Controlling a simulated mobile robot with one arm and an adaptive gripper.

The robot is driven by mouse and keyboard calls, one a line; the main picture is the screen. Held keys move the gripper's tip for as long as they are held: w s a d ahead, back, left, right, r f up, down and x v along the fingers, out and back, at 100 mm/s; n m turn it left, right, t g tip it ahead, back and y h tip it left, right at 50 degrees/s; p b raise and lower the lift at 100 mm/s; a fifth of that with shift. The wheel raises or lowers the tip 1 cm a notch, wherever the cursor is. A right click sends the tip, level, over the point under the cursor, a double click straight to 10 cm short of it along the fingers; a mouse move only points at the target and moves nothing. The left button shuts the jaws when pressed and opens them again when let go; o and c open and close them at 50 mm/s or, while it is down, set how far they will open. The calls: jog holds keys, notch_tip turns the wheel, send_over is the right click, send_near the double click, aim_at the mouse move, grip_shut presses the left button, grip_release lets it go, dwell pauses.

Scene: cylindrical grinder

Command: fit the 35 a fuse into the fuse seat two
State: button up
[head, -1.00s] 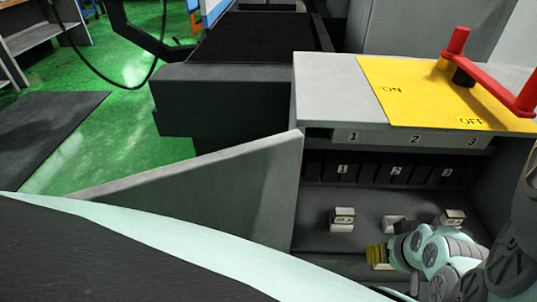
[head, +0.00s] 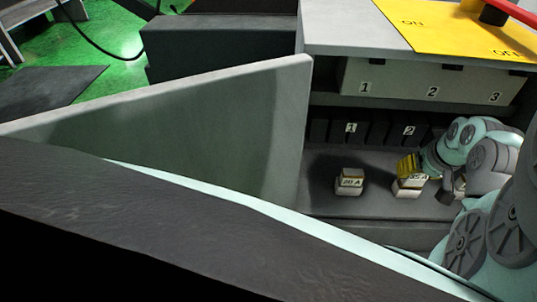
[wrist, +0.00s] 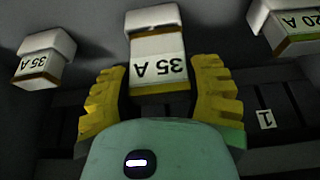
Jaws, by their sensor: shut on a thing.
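My gripper (head: 411,166) has yellow fingers and is inside the open cabinet. It is shut on a white fuse marked 35 A (head: 409,188), which also shows between the fingers in the wrist view (wrist: 159,62). I cannot tell whether this fuse still touches the shelf.
A 20 A fuse (head: 350,181) stands on the shelf left of the held fuse. Seat one (head: 350,130) is at the row's left. A numbered grey panel (head: 400,90) overhangs the seats. The open cabinet door (head: 220,130) bounds the left side.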

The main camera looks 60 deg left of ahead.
aim_at(412, 178)
jog(key=shift+w+a+f, duration=0.1)
jog(key=shift+w+a, duration=0.15)
jog(key=shift+w, duration=0.1)
notch_tip(412, 178, down, 4)
jog(key=b, duration=0.2)
jog(key=shift+b, duration=0.4)
jog(key=shift+s+r, duration=0.1)
jog(key=shift+r, duration=0.15)
jog(key=shift+f, duration=0.1)
jog(key=o, duration=1.2)
jog(key=shift+o, duration=0.2)
